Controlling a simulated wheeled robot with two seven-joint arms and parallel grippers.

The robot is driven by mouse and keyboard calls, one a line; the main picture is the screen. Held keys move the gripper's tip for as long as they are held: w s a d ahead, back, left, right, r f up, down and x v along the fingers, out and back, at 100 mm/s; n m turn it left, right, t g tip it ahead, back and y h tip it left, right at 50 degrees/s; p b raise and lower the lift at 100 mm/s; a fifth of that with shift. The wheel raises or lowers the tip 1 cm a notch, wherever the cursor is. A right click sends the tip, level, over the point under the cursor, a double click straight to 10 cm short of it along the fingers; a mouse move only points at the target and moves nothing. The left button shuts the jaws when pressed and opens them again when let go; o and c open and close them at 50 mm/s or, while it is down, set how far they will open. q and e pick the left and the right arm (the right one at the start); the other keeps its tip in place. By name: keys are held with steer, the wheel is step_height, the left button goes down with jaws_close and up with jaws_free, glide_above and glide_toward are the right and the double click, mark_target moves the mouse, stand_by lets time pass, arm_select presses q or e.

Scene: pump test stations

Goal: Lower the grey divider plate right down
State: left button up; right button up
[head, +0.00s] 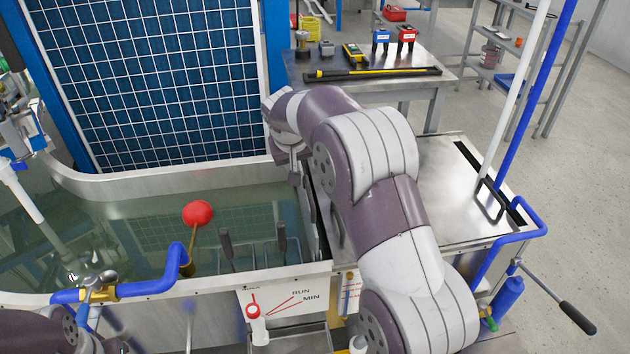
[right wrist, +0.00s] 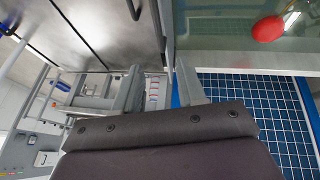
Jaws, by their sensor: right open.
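My right gripper (head: 295,172) is over the right end of the water tank (head: 222,286), pointing down, with my arm covering much of what lies behind it. In the right wrist view, its two fingers (right wrist: 158,72) stand apart with nothing held between them. I cannot pick out the grey divider plate with certainty. A narrow grey upright edge (head: 322,222) runs along the tank's right end, close to the gripper, and may be part of it. Whether the fingers touch it cannot be told. My left gripper does not show.
A red float ball (head: 197,213) stands over the water. A blue gridded panel (head: 155,75) rises behind the tank. A steel top with a black handle (head: 490,200) lies right of my arm. A blue pipe (head: 140,287) crosses the front rim. A tool bench (head: 350,85) stands behind.

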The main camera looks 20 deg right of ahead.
mark_target(309, 190)
steer(key=x, duration=0.4)
steer(key=b+x, duration=0.1)
steer(key=x, duration=0.6)
steer(key=shift+s+f, duration=0.2)
steer(key=shift+f, duration=0.25)
steer(key=shift+s+d+f, duration=0.1)
steer(key=shift+d+f, duration=0.15)
steer(key=shift+f, duration=0.2)
steer(key=shift+c, duration=0.3)
